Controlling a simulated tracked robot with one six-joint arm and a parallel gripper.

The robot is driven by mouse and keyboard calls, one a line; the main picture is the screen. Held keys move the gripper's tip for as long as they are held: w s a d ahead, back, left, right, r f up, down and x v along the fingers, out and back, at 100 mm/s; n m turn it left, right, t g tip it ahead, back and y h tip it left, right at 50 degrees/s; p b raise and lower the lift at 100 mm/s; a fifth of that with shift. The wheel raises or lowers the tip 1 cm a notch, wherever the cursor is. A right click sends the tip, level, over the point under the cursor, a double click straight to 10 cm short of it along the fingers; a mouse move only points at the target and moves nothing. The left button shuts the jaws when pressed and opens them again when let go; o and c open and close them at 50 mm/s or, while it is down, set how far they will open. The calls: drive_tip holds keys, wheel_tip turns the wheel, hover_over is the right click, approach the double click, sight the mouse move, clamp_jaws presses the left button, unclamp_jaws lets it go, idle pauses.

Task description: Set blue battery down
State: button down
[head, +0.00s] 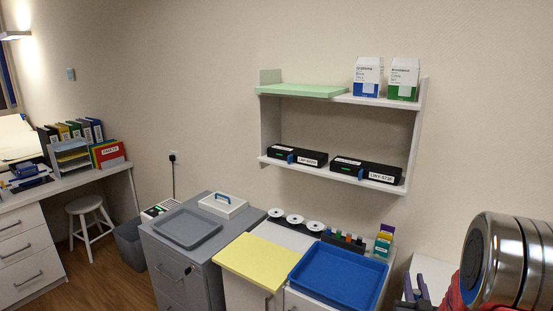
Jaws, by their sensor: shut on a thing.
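I do not see my gripper in the head view. A large shiny metal part with red beside it, at the lower right, is part of my own arm and covers what lies behind it. I cannot make out a blue battery for certain. A dark rack (343,243) with several small coloured pieces, blue, orange and green among them, stands behind the blue tray (318,298). These pieces are too small to identify.
A yellow board (262,261) lies left of the blue tray. A wall shelf (318,168) holds black boxes. Purple upright pieces (423,287) show near my arm.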

drive_tip(key=w+a+n+y, duration=0.1)
drive_tip(key=w+a+y, duration=0.1)
drive_tip(key=a, duration=1)
drive_tip(key=w+a+n+y, duration=0.2)
drive_tip(key=a+y, duration=0.1)
drive_tip(key=a, duration=0.9)
drive_tip(key=shift+w+a+r+n+t+y, duration=0.2)
drive_tip(key=shift+w+r+n+t+y, duration=0.1)
drive_tip(key=shift+r+t, duration=0.1)
drive_tip(key=shift+r, duration=0.15)
drive_tip(key=s+f, duration=0.5)
drive_tip(key=f, duration=0.1)
drive_tip(key=shift+f, duration=0.3)
drive_tip(key=shift+d, duration=0.1)
